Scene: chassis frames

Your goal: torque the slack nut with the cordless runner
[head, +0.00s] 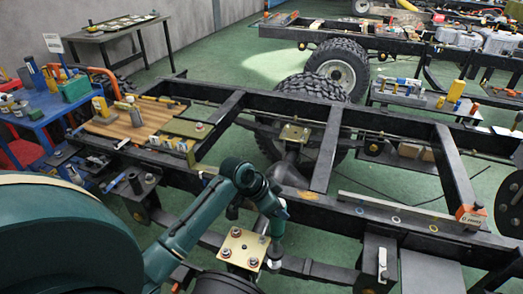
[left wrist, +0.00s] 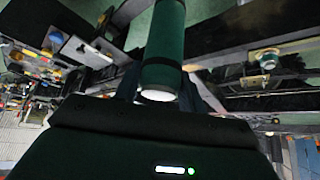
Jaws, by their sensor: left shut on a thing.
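My left gripper (left wrist: 163,88) is shut on a green cylindrical tool with a dark band, which I take to be the cordless runner (left wrist: 164,45). In the head view my left arm reaches down over the near frame rail, and the green tool (head: 276,228) hangs beside a pale bracket plate (head: 238,241) with several nuts. The tool's lower end is near the plate's right edge; I cannot tell whether it touches. A nut on a pale plate (left wrist: 266,57) shows at the right in the left wrist view. I cannot tell which nut is slack. My right gripper is not in view.
The black chassis frame (head: 330,150) spans the view, with crossmembers and another plate (head: 295,133) behind. A wooden board (head: 135,124) with parts lies on its left end. A blue bench (head: 45,104) stands at left.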

